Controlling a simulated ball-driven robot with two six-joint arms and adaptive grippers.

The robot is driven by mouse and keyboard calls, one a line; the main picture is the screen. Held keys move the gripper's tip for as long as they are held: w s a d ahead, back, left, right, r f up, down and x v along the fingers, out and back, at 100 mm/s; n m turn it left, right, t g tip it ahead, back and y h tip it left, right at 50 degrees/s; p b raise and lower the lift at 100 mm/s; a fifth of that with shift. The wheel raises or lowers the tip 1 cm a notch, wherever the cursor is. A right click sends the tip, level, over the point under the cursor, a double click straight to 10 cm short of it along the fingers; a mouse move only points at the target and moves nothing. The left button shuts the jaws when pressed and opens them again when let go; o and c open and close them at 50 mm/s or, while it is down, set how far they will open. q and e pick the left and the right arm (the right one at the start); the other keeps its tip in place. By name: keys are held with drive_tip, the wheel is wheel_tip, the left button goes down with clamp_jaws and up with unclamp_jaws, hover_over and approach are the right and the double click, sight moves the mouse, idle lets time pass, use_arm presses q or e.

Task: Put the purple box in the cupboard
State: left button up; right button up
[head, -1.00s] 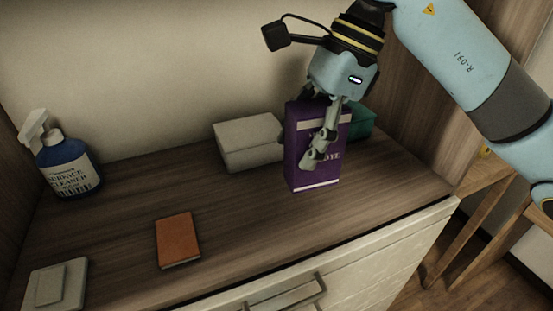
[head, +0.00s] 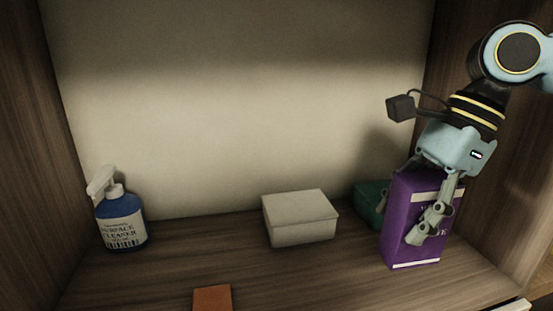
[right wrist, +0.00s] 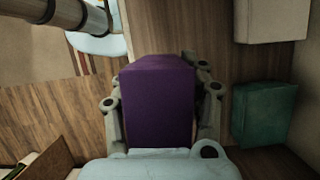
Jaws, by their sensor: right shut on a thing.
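The purple box (head: 400,222) stands upright, slightly tilted in the picture, at the right of the head view, with pale bands and lettering on its front. My right gripper (head: 420,215) is shut on it from above, one finger across the front face; the other finger is mostly hidden behind the box. In the right wrist view the purple box (right wrist: 158,100) sits between both fingers of the right gripper (right wrist: 162,98). I cannot tell whether its base touches the wood. A wood-sided recess (head: 240,110) surrounds the surface; I cannot tell if it is the cupboard. My left gripper is not in view.
A teal box (head: 368,205) is close left of the purple box, partly hidden. A white box (head: 300,218) stands left of that. A blue spray bottle (head: 122,222) is at far left, an orange book (head: 212,298) at the front. The wood between bottle and white box is clear.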

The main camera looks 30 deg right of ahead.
sight(400, 251)
wheel_tip(400, 251, down, 7)
drive_tip(key=b, duration=0.5)
drive_tip(key=shift+r, duration=0.1)
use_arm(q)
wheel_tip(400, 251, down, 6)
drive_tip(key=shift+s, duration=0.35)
use_arm(e)
drive_tip(key=shift+r, duration=0.2)
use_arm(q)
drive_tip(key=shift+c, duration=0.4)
